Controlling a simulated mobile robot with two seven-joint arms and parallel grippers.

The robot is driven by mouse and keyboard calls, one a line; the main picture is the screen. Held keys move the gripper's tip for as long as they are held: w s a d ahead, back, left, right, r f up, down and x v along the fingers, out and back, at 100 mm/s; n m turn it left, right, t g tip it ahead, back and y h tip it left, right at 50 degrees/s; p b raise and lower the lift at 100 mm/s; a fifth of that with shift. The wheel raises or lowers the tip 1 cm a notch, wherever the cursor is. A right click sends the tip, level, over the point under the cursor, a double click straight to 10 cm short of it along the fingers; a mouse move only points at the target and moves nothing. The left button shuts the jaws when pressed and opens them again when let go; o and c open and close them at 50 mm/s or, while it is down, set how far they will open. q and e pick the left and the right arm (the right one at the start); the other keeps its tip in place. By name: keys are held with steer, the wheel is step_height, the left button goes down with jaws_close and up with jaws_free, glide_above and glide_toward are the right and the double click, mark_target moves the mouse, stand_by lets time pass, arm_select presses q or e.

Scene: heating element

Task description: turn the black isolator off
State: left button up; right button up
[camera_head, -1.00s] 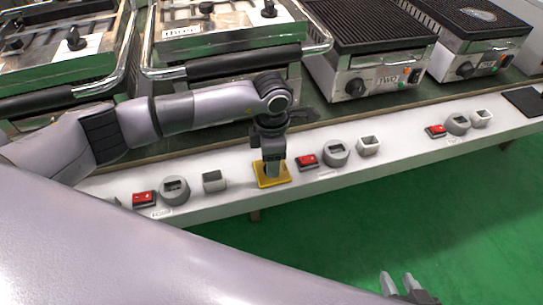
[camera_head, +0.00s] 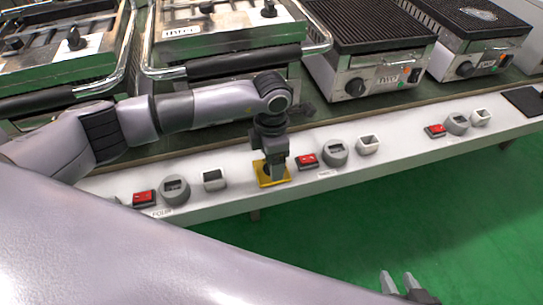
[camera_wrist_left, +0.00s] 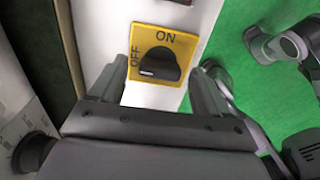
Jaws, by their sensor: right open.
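The black isolator (camera_wrist_left: 158,65) is a dark knob on a yellow plate (camera_wrist_left: 190,48) marked ON at the top and OFF at the left in the left wrist view. The knob lies roughly crosswise, with a white mark at its lower left end. My left gripper (camera_wrist_left: 160,90) is open, one finger on each side of the knob, with visible gaps. In the head view my left gripper (camera_head: 273,174) points down over the yellow plate (camera_head: 284,179) and mostly hides the knob. My right gripper (camera_head: 399,281) is open and empty at the bottom edge, over the green floor.
A red switch (camera_head: 307,160) and a round grey socket (camera_head: 335,154) sit right of the plate on the white ledge. A square white box (camera_head: 213,180) and another red switch (camera_head: 144,198) sit left. Grills (camera_head: 368,50) stand behind the ledge.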

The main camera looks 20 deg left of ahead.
arm_select(q)
steer(key=shift+r+p, duration=0.45)
steer(key=shift+r, duration=3.15)
